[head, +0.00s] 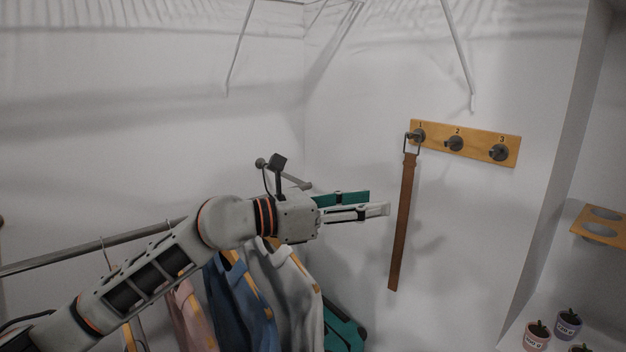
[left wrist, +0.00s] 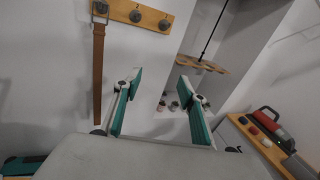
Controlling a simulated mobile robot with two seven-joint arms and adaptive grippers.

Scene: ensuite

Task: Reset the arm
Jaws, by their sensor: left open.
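My left arm (head: 150,270) reaches in from the lower left in the head view. My left gripper (head: 378,203) is open and empty, its fingers pointing right, in front of the wall and apart from the belt. In the left wrist view the two green-padded fingers of the left gripper (left wrist: 168,85) stand well apart with nothing between them. A brown belt (head: 403,220) hangs by its buckle from hook 1 of a wooden hook rack (head: 480,144). The belt also shows in the left wrist view (left wrist: 98,75). My right gripper is in neither view.
Clothes (head: 240,295) hang from a rail (head: 90,250) below and behind my arm. A teal case (head: 345,330) stands below them. Small pots (head: 537,335) sit at lower right, under a wooden holed shelf (head: 600,225). A wooden shelf with red items (left wrist: 265,130) shows in the left wrist view.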

